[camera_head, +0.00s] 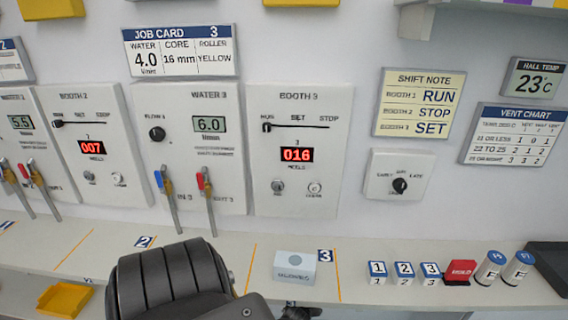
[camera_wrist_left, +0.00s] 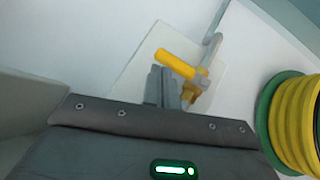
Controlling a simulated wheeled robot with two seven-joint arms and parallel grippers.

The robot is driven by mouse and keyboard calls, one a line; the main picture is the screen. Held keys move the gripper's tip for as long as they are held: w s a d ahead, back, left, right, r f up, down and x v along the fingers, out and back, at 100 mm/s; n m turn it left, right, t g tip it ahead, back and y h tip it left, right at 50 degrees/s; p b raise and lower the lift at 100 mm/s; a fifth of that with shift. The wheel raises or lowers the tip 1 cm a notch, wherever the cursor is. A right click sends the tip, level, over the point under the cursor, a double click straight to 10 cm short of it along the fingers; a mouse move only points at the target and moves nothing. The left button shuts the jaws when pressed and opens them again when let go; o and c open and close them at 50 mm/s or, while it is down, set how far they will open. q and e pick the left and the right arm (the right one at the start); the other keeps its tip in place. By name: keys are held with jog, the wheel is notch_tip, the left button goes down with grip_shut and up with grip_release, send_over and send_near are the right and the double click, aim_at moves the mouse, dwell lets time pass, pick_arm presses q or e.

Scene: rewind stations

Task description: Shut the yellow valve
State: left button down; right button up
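The yellow valve shows in the left wrist view as a bright yellow bar handle (camera_wrist_left: 175,63). It sits on a brass-coloured body (camera_wrist_left: 194,92) with a grey pipe, in front of a white panel. The handle lies slanted, its right end lower in the picture. My left gripper (camera_wrist_left: 162,72) has its two grey fingers close together, with the tips right beside the handle's left part. I cannot tell whether they touch it, and the handle does not appear to lie between them. The head view shows neither the yellow handle nor my left gripper. My right gripper is not clearly visible.
A green-flanged reel of yellow hose (camera_wrist_left: 295,120) stands close at the right in the wrist view. In the head view, blue-handled (camera_head: 161,181) and red-handled (camera_head: 203,181) valves hang on the wall. The shelf holds a pale box (camera_head: 295,267), number blocks (camera_head: 404,272) and a red block (camera_head: 460,272).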

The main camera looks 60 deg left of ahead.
pick_arm(q)
jog(key=shift+d, duration=0.1)
jog(key=v, duration=1)
jog(key=shift+s+r+p, duration=0.25)
jog(key=shift+s+p, duration=0.05)
jog(key=shift+p, duration=0.05)
jog(key=shift+d, duration=0.1)
jog(key=s+d+f+m+g+h, duration=0.15)
jog(key=s+d+f+m, duration=0.3)
jog(key=f, duration=0.45)
jog(key=s+d+f+m+g+h, duration=0.1)
jog(key=s+d+f+m+h, duration=0.15)
jog(key=d+f, duration=0.4)
jog(key=s+d+f+m+g, duration=0.1)
jog(key=s+f+m, duration=0.1)
jog(key=s+f, duration=0.2)
jog(key=s+d+f+m+g+h, duration=0.1)
jog(key=s+f, duration=0.4)
jog(key=s, duration=0.6)
jog(key=s+d+f+m+g, duration=0.2)
jog(key=s+d+f+m, duration=0.1)
jog(key=s, duration=0.4)
jog(key=shift+s+f+m+h, duration=0.4)
jog(key=shift+f+m, duration=0.5)
jog(key=shift+m, duration=0.3)
